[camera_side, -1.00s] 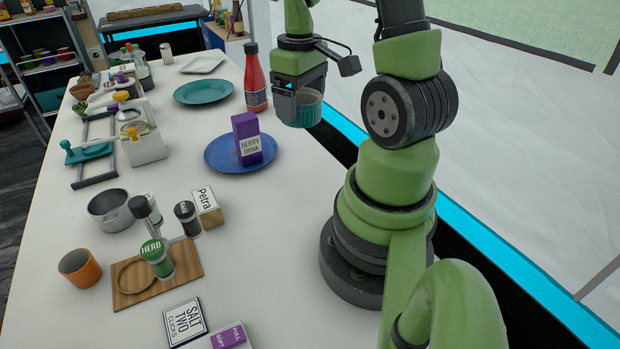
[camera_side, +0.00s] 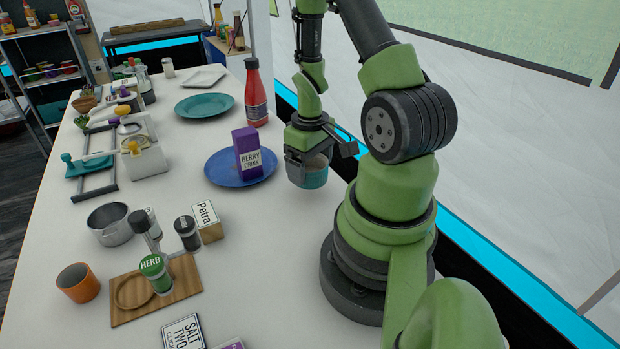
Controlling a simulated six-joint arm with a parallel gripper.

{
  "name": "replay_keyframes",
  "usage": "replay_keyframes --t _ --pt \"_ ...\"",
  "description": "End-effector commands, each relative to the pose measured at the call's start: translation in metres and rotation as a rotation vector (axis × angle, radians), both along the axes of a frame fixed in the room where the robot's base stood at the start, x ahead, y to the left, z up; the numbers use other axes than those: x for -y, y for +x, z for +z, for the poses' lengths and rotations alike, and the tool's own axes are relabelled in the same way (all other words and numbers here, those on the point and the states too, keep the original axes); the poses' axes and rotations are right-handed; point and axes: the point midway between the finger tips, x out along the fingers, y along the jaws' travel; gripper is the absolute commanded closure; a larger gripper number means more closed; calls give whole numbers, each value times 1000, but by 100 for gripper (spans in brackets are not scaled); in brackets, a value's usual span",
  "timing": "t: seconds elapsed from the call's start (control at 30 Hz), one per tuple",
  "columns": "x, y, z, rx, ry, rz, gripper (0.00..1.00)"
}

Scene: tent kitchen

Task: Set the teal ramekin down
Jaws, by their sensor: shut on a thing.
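The teal ramekin (camera_side: 314,179) is in my gripper (camera_side: 305,166), to the right of the blue plate. My gripper is shut on it and hides part of its near side and rim. The ramekin looks roughly upright and low over the white table (camera_side: 262,262). I cannot tell whether its base touches the table.
A blue plate (camera_side: 221,178) holding a purple berry drink carton (camera_side: 246,154) is left of my gripper. A red bottle (camera_side: 256,92) and a teal plate (camera_side: 204,105) stand behind. A wooden board (camera_side: 188,283) with shakers is front left. The table before my gripper is clear.

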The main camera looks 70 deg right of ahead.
Motion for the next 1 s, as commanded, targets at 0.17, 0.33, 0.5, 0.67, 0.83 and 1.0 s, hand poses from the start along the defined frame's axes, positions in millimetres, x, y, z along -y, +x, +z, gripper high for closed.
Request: replay_keyframes --t 0.17,0.33,0.5,0.67,0.83,1.0 --pt "-1 0 -23 -3 7 -1 46" --pt "-1 0 -36 1 4 0 46" --pt "0 0 -36 2 2 1 46" --pt "-1 0 -38 2 4 1 46" --pt "0 0 -39 2 2 1 0" --pt "0 0 -38 2 2 1 0"
